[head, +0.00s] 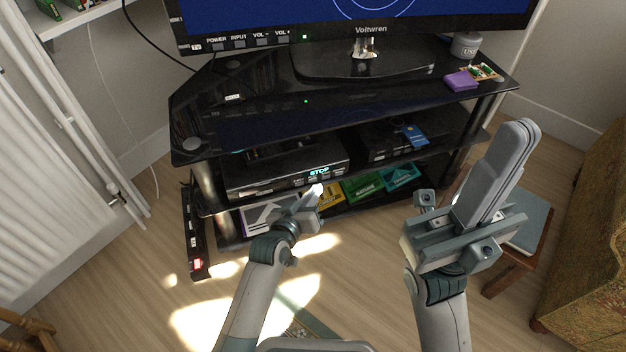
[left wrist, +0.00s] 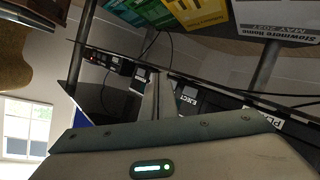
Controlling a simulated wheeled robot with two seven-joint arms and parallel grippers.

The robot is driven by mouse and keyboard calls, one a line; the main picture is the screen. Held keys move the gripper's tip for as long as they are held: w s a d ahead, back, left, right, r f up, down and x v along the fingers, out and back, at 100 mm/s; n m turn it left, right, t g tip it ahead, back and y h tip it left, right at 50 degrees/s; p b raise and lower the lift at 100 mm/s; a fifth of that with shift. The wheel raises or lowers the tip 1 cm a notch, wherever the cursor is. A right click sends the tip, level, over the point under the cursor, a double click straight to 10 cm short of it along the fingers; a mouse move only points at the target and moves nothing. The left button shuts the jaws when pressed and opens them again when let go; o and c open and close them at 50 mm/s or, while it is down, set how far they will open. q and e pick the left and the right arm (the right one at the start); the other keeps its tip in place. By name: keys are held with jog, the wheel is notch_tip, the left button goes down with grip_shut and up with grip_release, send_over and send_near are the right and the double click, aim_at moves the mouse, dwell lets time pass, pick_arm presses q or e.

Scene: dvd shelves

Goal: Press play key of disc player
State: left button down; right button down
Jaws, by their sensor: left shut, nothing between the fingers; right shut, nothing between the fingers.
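The disc player (head: 262,183) is a black box on the left of the stand's middle shelf. Its lit display (head: 319,171) reads STOP, with a row of small keys below it, partly hidden by my gripper. My left gripper (head: 317,190) is shut and empty, its tip close to the player's key row. In the left wrist view the shut fingers (left wrist: 160,92) appear near the EJECT label (left wrist: 188,95); the PLAY label (left wrist: 262,122) is to the right, partly cut off. I cannot tell whether the tip touches. My right gripper (head: 524,128) is shut and empty, away from the player.
A second black box (head: 385,145) with a blue card stands right of the player. Coloured cases (head: 362,187) lie on the shelf below. A small stool (head: 525,235) is at right. Open floor lies in front.

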pick_arm(q)
jog(key=shift+w+a, duration=0.15)
jog(key=shift+w, duration=0.15)
dwell(0.4)
jog(key=shift+w, duration=0.15)
jog(key=shift+w+a+p, duration=0.15)
jog(key=shift+w+p, duration=0.05)
jog(key=shift+p, duration=0.1)
dwell(0.3)
jog(key=shift+s+d+p, duration=0.3)
jog(key=shift+s+p, duration=0.4)
jog(key=shift+s, duration=0.1)
dwell(0.4)
